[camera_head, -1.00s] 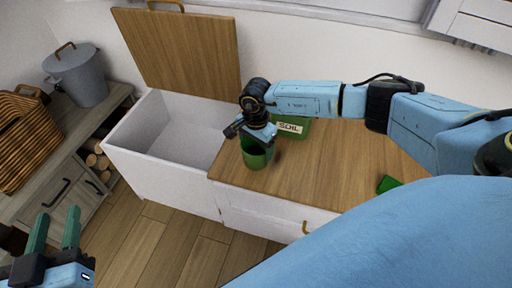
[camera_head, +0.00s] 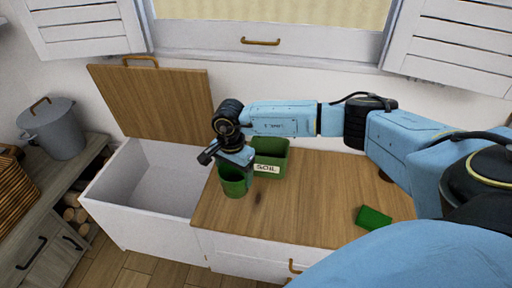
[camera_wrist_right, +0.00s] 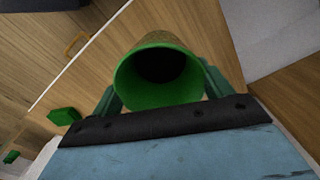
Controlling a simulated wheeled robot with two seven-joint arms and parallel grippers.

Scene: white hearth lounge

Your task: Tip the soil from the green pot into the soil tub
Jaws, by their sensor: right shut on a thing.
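The green pot (camera_head: 234,184) is in my right gripper (camera_head: 236,163), which is shut on it. The pot looks roughly upright, in front and left of the soil tub. The right wrist view shows the pot's round rim (camera_wrist_right: 158,98) between the fingers, with a dark inside; I cannot tell how much soil it holds. The soil tub (camera_head: 270,157) is a green open box with a white SOIL label, on the wooden bench top. The arm and pot are close to it, and its inside is hard to see. My left gripper is not in view.
The wooden bench top (camera_head: 300,205) is mostly clear, with a small green block (camera_head: 373,217) at its right. An open white compartment (camera_head: 150,190) with a raised wooden lid (camera_head: 155,103) is on the left. A grey lidded bin (camera_head: 52,130) stands further left.

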